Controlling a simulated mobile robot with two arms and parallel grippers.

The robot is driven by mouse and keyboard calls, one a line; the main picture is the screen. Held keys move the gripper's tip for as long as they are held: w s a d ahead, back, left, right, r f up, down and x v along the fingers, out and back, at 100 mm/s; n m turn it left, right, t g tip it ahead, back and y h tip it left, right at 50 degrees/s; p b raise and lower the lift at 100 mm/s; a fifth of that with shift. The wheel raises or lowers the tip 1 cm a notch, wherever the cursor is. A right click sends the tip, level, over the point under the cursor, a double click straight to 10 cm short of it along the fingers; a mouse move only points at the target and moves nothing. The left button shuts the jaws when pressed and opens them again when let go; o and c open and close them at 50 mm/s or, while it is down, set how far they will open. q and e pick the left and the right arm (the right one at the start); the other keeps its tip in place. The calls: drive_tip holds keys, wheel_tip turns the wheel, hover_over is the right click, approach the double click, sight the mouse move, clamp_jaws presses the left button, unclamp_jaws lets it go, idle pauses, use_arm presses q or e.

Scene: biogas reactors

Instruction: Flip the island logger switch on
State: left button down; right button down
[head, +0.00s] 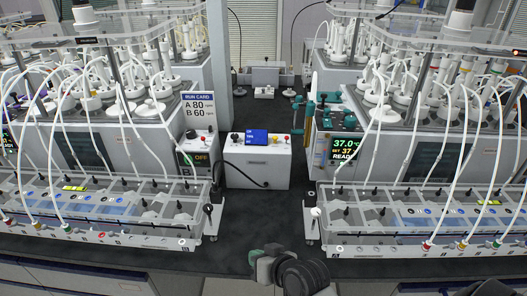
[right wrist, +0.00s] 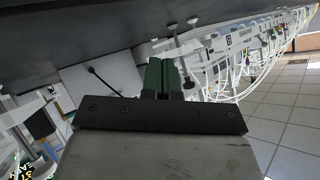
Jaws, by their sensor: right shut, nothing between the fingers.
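A white box (head: 255,168) with a small blue screen (head: 257,137) stands between the two reactor units; it may be the island logger, but its label is too small to read. A black knob (head: 235,137) and small yellow and red parts (head: 286,138) sit on its top. I cannot make out which part is a switch, or its position. My right gripper (head: 262,256), with green fingers, is at the bench's front edge, well short of the box. In the right wrist view its fingers (right wrist: 161,76) are shut together and empty. My left gripper is not in view.
Reactor units with clear-topped trays (head: 110,210) and looping white tubes stand on both sides. A run card (head: 198,110) reads A 80, B 60. A readout (head: 343,150) shows 37.0. The dark bench top (head: 255,215) is clear between my gripper and the box.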

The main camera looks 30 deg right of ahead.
drive_tip(key=w+d+r+m+t+h, duration=0.2)
drive_tip(key=w+d+r+m+t, duration=0.15)
drive_tip(key=w, duration=0.25)
drive_tip(key=w+d+r+m+t+h, duration=0.1)
drive_tip(key=w+d+r+m+t, duration=0.25)
drive_tip(key=w, duration=0.25)
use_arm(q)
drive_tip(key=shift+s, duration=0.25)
use_arm(e)
drive_tip(key=w+d+r+m+g+h, duration=0.1)
drive_tip(key=w+d+m+h, duration=0.1)
drive_tip(key=d+m+h, duration=0.3)
drive_tip(key=w+d+m+g+h, duration=0.2)
drive_tip(key=d+m+h, duration=0.3)
drive_tip(key=m+h, duration=0.4)
drive_tip(key=shift+w+r+m+h, duration=0.35)
drive_tip(key=shift+r+m+h, duration=0.05)
drive_tip(key=shift+m, duration=1.8)
